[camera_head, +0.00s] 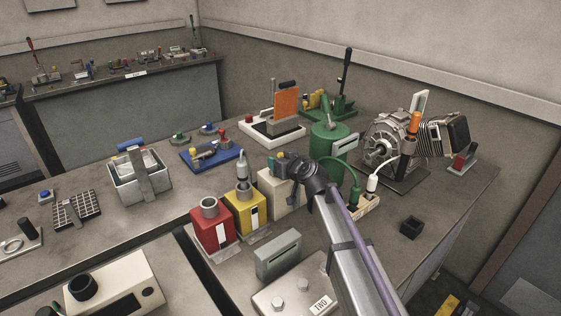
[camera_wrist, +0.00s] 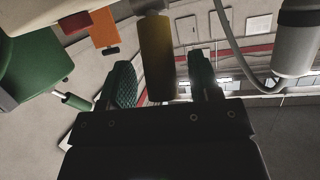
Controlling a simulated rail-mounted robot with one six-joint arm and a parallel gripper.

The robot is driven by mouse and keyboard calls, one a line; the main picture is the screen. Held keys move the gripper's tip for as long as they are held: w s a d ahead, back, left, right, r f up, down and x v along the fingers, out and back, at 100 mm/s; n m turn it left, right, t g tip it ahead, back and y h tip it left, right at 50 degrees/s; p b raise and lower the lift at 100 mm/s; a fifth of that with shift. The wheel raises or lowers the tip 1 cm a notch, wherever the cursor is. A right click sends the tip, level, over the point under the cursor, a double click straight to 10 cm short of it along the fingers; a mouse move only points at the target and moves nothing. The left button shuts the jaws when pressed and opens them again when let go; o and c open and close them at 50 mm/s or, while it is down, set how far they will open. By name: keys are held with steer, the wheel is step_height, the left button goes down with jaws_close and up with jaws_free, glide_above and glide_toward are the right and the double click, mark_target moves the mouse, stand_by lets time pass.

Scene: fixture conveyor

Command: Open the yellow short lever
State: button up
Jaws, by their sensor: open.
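A dull yellow, roughly cylindrical handle (camera_wrist: 157,57) stands between my gripper's two fingers in the wrist view. It looks like the short lever's grip, in shadow, with a grey part at its upper end. Gaps show on both sides of it. My gripper (camera_wrist: 160,82) is open, with green textured pads around the handle. In the head view my gripper (camera_head: 280,162) is above the cream block (camera_head: 283,192), beside the yellow block (camera_head: 245,212). The lever is not clearly seen there; my gripper and wrist may hide it.
A red block (camera_head: 212,232) stands left of the yellow one. A green drum (camera_head: 328,143) and an orange plate (camera_head: 286,105) are behind my gripper. A power strip (camera_head: 363,205) with plugs lies to its right. A grey box (camera_head: 278,258) stands in front.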

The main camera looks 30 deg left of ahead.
steer(key=p+v, duration=0.2)
steer(key=v, duration=0.8)
steer(key=shift+d+p, duration=0.15)
steer(key=shift+p, duration=0.25)
steer(key=shift+r, duration=0.1)
steer(key=s+d+f+m+g+h, duration=0.1)
steer(key=s+d+f+g+h, duration=0.2)
steer(key=s+d+f+g, duration=0.3)
steer(key=s+d+f+m+h, duration=0.2)
steer(key=s+d+m+h, duration=0.1)
steer(key=d, duration=1)
steer(key=s+d+f+m+g+h, duration=0.1)
steer(key=s+d+f+m+h, duration=0.1)
steer(key=d, duration=1.1)
steer(key=s+d+f+m+g+h, duration=0.1)
steer(key=s+d+m+h, duration=0.3)
steer(key=d, duration=0.9)
steer(key=shift+s+d+f, duration=0.25)
steer(key=shift+f, duration=0.3)
